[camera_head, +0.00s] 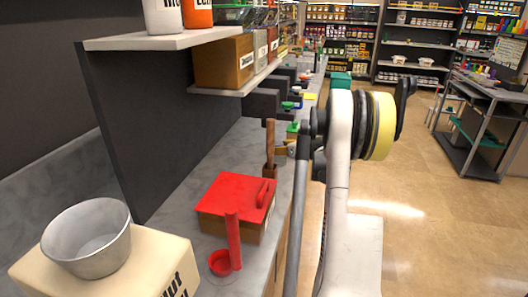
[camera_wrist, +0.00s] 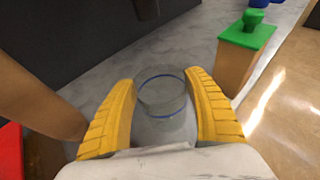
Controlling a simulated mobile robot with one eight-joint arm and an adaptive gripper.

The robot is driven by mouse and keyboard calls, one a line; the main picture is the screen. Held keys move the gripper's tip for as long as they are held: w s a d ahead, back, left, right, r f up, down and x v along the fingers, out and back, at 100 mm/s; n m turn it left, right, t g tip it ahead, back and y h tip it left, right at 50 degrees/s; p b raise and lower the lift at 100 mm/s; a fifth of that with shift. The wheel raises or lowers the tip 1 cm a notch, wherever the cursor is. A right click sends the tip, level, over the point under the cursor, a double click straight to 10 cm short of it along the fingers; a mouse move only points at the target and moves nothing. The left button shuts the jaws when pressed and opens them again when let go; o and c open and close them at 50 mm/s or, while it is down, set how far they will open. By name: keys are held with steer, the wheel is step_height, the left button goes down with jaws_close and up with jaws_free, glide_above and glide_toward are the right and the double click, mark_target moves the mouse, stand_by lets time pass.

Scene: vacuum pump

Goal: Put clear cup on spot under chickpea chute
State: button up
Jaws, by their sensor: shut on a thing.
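In the wrist view, the clear cup (camera_wrist: 163,98) with a thin blue line around it stands between the two yellow fingers of my gripper (camera_wrist: 163,80). The fingers are shut on its sides, and the cup looks upright over the grey counter (camera_wrist: 195,50). In the head view my arm covers most of that area, and I cannot make out the cup. Dark chutes (camera_head: 263,102) line the counter wall below a shelf. The lower end of one dark chute (camera_wrist: 146,8) shows ahead of the cup. I cannot read which is the chickpea chute, and no marked spot is clear.
A green-lidded wooden box (camera_wrist: 235,60) stands ahead to the right, near the counter edge. A red-lidded box (camera_head: 235,200), a red scoop-like item (camera_head: 233,242), an upright wooden handle (camera_head: 270,142) and a metal bowl (camera_head: 88,238) are nearer. Open floor (camera_head: 430,200) lies right.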

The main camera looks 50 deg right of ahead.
steer(key=shift+b+x, duration=2.05)
steer(key=shift+x, duration=2.8)
steer(key=shift+f, duration=0.1)
steer(key=o, duration=1.1)
steer(key=shift+o, duration=0.2)
steer(key=shift+r, duration=0.25)
steer(key=p+v, duration=0.3)
steer(key=v, duration=0.9)
steer(key=shift+p, duration=0.35)
